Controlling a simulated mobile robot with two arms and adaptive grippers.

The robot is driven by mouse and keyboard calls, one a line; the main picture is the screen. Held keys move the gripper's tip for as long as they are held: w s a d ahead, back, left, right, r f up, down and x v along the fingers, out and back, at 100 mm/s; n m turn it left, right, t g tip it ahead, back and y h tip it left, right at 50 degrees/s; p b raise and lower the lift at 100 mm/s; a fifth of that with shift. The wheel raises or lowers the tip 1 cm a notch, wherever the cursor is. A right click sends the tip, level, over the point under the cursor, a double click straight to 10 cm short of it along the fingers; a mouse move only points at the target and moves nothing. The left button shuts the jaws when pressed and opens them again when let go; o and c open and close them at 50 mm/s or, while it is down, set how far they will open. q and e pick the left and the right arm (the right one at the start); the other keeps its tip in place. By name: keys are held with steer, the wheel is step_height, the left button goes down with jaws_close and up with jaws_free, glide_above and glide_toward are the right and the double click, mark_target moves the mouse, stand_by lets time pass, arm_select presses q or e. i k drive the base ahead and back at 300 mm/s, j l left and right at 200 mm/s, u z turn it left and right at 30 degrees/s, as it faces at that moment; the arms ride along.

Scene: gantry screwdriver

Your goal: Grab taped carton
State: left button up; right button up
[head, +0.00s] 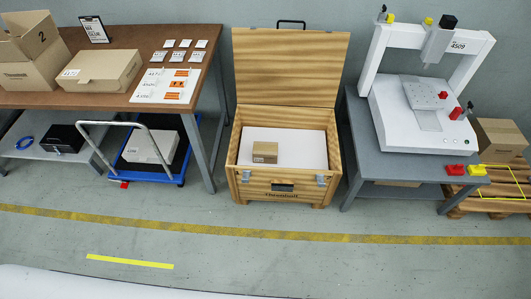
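Several cartons are in the head view, and tape is hard to make out at this size. A small brown carton (265,152), with what looks like a lighter band on it, sits on a white surface (303,148) inside the open wooden crate (281,190). A flat closed carton (100,70) with a white label lies on the brown table at left. Another closed brown carton (499,139) stands on the pallet at far right. An open-flapped carton (32,55) marked 2 stands at the table's left end. Neither of my grippers is in view.
The crate's lid (290,66) stands upright behind it. A grey table (405,165) with a white gantry machine (425,115) is right of the crate. A blue cart (155,170) stands under the brown table (205,60). Floor in front is clear beyond the yellow line (270,230).

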mark_target(263, 152)
steer(key=i+l+z, duration=0.3)
steer(key=i, duration=0.25)
steer(key=i+z, duration=0.3)
steer(key=i, duration=0.25)
